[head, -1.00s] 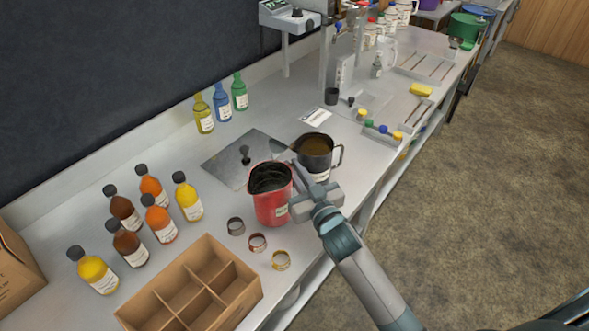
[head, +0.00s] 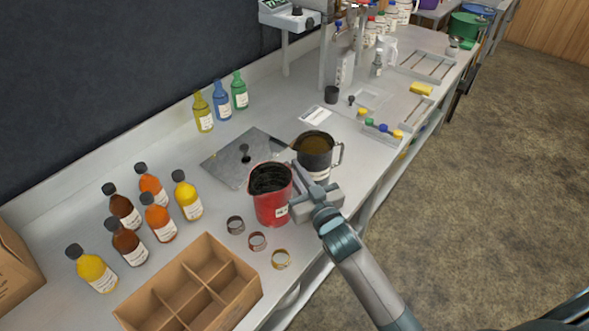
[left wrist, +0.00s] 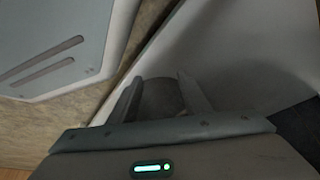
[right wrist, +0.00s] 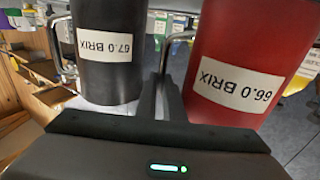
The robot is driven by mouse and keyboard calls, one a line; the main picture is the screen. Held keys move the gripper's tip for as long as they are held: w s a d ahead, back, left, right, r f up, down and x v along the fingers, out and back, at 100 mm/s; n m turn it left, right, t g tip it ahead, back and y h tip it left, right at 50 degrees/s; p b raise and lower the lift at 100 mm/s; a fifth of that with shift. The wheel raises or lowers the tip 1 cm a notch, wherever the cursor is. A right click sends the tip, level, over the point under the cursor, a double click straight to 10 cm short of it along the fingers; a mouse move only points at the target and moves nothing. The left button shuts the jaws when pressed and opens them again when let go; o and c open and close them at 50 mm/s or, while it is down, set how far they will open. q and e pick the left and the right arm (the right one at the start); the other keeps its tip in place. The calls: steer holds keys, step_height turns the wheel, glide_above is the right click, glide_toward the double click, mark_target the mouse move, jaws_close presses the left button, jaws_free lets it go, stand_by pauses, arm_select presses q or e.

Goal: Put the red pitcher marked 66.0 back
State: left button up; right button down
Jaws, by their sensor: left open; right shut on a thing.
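The red pitcher (head: 271,207) marked 66.0 BRIX is upright at the counter's front, its dark inside showing. Its label also shows large in the right wrist view (right wrist: 233,88). A dark pitcher (head: 315,160) marked 67.0 BRIX stands close behind it, with brown contents; it is at left in the right wrist view (right wrist: 108,65). My right gripper (head: 304,175) is between the two pitchers, shut on the red pitcher's handle, which the fingers largely hide. Whether the red pitcher touches the counter I cannot tell. My left gripper (left wrist: 163,92) is open and empty, away from the pitchers.
A grey plate with a knob (head: 228,165) lies behind the pitchers. Several syrup bottles (head: 188,200) stand left. A white card (head: 315,116) lies farther back.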

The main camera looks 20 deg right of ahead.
arm_select(q)
steer(key=shift+f, duration=0.1)
arm_select(e)
steer(key=shift+f, duration=0.15)
steer(key=c, duration=1.8)
jaws_free()
arm_select(q)
steer(key=shift+s+a+f+g+y+b, duration=0.15)
steer(key=shift+s+a+g+y+b, duration=0.15)
steer(key=shift+s+a+g+b, duration=0.75)
arm_select(e)
steer(key=s+d, duration=0.2)
steer(key=s, duration=1.5)
steer(key=shift+s+d, duration=0.15)
arm_select(q)
steer(key=shift+s+a+t, duration=0.1)
steer(key=shift+s+t, duration=0.15)
arm_select(e)
steer(key=shift+f, duration=0.15)
